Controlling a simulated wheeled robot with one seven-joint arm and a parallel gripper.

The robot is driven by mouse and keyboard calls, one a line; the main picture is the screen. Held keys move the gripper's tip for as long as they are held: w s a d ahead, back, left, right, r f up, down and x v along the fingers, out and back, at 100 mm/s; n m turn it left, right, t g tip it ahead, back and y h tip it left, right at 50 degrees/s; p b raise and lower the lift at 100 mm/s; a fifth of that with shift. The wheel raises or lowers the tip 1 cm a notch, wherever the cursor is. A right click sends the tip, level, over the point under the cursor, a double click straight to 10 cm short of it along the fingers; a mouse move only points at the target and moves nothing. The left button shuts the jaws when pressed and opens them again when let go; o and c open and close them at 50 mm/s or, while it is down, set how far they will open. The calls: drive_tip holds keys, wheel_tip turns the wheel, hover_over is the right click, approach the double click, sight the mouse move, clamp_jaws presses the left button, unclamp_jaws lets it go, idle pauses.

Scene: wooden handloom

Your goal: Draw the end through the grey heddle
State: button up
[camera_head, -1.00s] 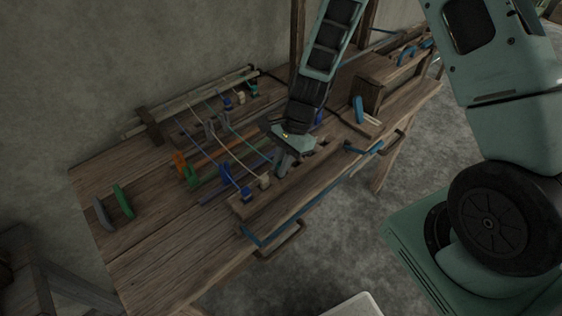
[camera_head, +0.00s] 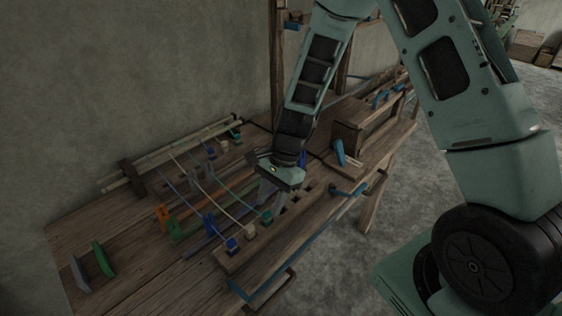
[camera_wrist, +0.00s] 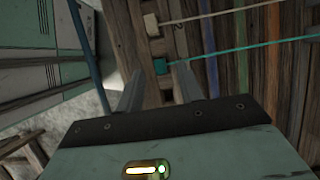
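My gripper (camera_head: 268,192) points down over the front slotted rail, with its fingers apart and nothing held. In the wrist view the open fingers (camera_wrist: 158,70) stand on either side of a teal end block (camera_wrist: 160,67), with gaps visible. The teal block also shows in the head view (camera_head: 266,216), on the rail beside a cream block (camera_head: 250,232) and a blue block (camera_head: 231,245). A teal thread (camera_wrist: 235,51) runs from it to the right in the wrist view. Small grey pieces (camera_head: 209,172) stand among the threads; I cannot tell which is the grey heddle.
Orange (camera_head: 163,216) and green (camera_head: 175,231) pieces stand left of the threads. A grey piece (camera_head: 80,273) and a green piece (camera_head: 104,259) lie at the table's left end. A wooden box (camera_head: 349,137) is to the right. The front left tabletop is bare.

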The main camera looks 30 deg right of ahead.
drive_tip(key=v, duration=1.3)
drive_tip(key=shift+r, duration=0.15)
drive_tip(key=shift+c, duration=0.4)
